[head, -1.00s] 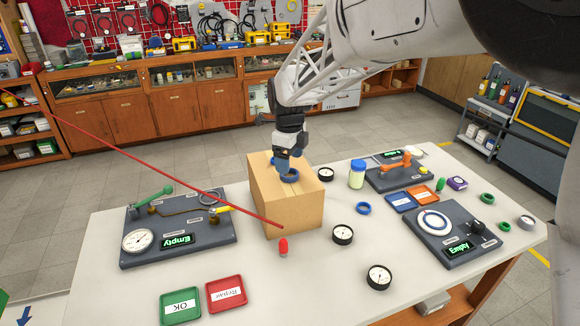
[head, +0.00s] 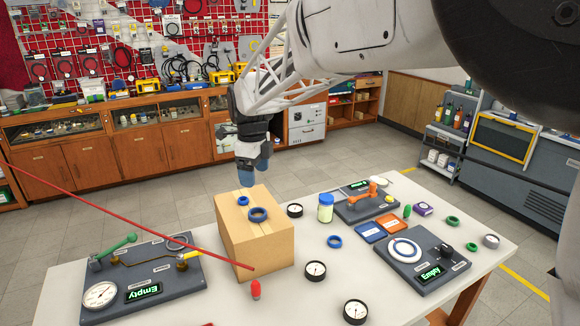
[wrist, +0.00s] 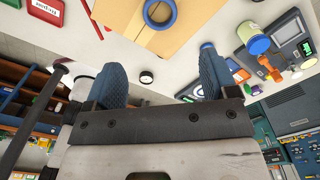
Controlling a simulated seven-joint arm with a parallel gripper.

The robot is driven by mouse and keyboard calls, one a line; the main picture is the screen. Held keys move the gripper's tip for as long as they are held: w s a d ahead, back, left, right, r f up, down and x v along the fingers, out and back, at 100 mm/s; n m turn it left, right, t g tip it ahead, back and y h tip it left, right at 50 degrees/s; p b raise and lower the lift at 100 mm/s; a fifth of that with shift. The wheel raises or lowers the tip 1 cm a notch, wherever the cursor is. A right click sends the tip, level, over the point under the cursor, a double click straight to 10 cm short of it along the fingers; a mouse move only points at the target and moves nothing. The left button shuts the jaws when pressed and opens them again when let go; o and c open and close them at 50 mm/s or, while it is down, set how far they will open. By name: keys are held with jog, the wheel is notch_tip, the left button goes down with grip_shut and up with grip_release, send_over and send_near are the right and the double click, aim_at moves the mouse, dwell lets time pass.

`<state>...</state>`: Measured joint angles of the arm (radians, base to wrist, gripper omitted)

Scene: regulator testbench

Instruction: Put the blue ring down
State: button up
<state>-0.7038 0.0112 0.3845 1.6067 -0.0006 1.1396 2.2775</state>
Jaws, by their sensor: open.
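Another blue ring (head: 334,241) lies on the white table, right of the box. My gripper (head: 247,180) is above the far edge of the box, apart from the rings. In the wrist view my gripper (wrist: 160,72) has its two blue fingers spread with nothing between them. A blue ring (wrist: 160,14) on the box shows beyond them, partly cut by the frame edge.
A board with a gauge and green lever (head: 140,285) is at left, with a red rod (head: 130,219) slanting over it. Black gauges (head: 316,270), a jar (head: 325,208), orange and blue trays (head: 388,225) and more boards (head: 425,262) stand right of the box.

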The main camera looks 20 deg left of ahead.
jog(key=shift+d, duration=0.15)
dwell(0.4)
jog(key=s+d+r+n, duration=0.2)
jog(key=s+d+n, duration=0.1)
jog(key=d, duration=0.7)
jog(key=s+d+r+n+t, duration=0.1)
jog(key=s+d+n, duration=0.2)
jog(key=d, duration=0.8)
jog(key=s+d+r+n, duration=0.2)
jog(key=s+d+n, duration=0.1)
jog(key=d, duration=0.7)
jog(key=s+d+f+n, duration=0.3)
jog(key=s+d+n, duration=0.1)
jog(key=s+d, duration=0.5)
jog(key=s+d+f+n+t, duration=0.1)
jog(key=s+d+f+n, duration=0.3)
jog(key=s+d, duration=0.5)
jog(key=shift+s+d+n+t, duration=0.3)
jog(key=shift+s+d+n, duration=0.1)
jog(key=shift+s, duration=0.55)
jog(key=shift+f, duration=0.1)
jog(key=shift+o, duration=1.1)
